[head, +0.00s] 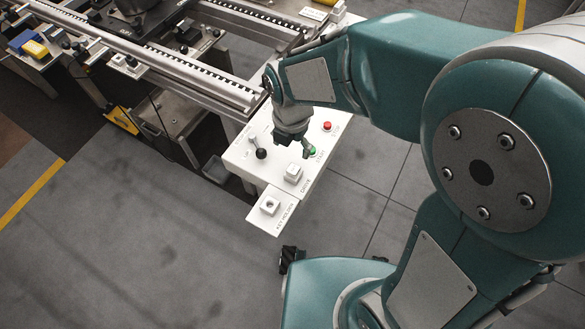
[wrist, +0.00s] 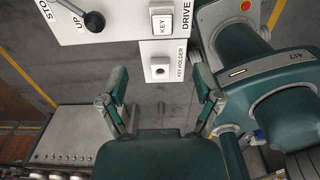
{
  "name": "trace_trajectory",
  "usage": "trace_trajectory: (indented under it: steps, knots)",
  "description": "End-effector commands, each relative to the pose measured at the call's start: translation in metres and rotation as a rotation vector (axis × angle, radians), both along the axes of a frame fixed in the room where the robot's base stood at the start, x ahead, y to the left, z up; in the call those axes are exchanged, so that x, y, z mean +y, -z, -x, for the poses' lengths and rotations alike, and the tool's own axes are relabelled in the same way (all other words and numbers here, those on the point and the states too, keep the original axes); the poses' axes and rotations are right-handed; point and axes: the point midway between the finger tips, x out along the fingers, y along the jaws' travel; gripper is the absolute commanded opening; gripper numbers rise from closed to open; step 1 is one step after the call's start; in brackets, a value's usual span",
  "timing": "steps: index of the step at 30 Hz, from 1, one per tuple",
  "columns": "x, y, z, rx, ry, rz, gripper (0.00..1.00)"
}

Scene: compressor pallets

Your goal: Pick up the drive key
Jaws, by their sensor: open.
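The drive key appears to be the white block marked KEY (wrist: 163,19), beside the word DRIVE on the white control panel (wrist: 120,30). It also shows in the head view (head: 293,172). The white key holder (wrist: 162,68) has a dark round hole; in the head view it is a square block (head: 269,205) on a lower plate at the panel's near end. My gripper (wrist: 161,88) is open and empty, its fingers spread on either side of the key holder in the wrist view. In the head view my gripper (head: 292,138) is over the panel, partly hiding it.
A black ball-topped lever (head: 261,153), a green button (head: 309,151) and a red button (head: 327,126) stand on the panel near the key. A metal conveyor rail (head: 180,68) runs behind it. The grey floor (head: 130,250) at left is clear.

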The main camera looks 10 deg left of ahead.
Motion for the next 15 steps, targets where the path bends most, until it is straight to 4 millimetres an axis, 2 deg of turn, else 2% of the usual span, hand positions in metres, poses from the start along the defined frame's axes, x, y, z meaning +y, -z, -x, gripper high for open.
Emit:
trace_trajectory:
  steps: [6,11,15]
  knots:
    - [-0.002,0.036,0.001,0.004,0.003,0.002,0.83]
    - [-0.002,0.049,0.0,0.001,0.004,0.001,0.83]
    - [-0.002,0.067,0.0,0.004,0.005,0.003,0.83]
